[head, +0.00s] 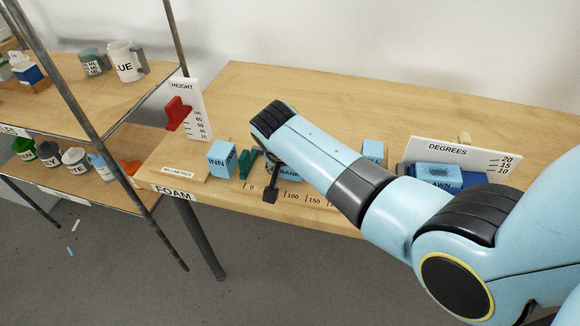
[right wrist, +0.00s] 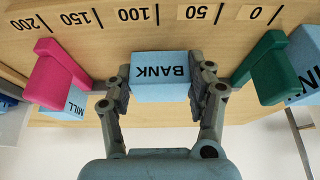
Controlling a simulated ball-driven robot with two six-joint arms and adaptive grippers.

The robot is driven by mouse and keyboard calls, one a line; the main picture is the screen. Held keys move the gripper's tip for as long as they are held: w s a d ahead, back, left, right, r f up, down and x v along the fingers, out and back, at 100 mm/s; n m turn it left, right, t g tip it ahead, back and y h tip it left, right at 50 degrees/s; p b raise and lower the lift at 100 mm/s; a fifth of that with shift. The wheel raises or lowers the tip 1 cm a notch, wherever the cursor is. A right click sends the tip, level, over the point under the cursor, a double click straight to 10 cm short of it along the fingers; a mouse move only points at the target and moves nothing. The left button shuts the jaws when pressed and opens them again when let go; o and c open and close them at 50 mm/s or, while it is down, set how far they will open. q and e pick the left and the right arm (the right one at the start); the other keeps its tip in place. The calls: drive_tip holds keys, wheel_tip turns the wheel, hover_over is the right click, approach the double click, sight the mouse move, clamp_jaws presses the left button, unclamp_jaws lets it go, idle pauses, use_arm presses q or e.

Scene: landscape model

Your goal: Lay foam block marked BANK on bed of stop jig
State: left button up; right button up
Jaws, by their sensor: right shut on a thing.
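The light blue foam block marked BANK (right wrist: 160,82) is between the fingers of my right gripper (right wrist: 162,88), which is shut on it. In the head view, part of the block (head: 289,173) shows beneath my right arm. The scale strip (right wrist: 120,15), marked 0 to 200, runs past the block. A green stop (right wrist: 268,68) stands on the 0 side and a pink stop (right wrist: 58,75) on the 150–200 side; the block is apart from both. The green stop also shows in the head view (head: 246,163). I cannot tell whether the block touches the bed. My left gripper is not in view.
A blue INN block (head: 221,159) stands left of the green stop. A MILL block (right wrist: 75,103) is beside the pink stop. A HEIGHT board (head: 188,108) with a red slider, a DEGREES board (head: 447,150) and a shelf of mugs (head: 122,62) stand around. The table's back is mostly clear.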

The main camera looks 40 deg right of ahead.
drive_tip(key=shift+f, duration=0.15)
idle(0.7)
drive_tip(key=o, duration=0.8)
drive_tip(key=shift+o, duration=0.2)
drive_tip(key=p+v, duration=0.7)
drive_tip(key=shift+p, duration=0.3)
drive_tip(key=shift+s, duration=0.1)
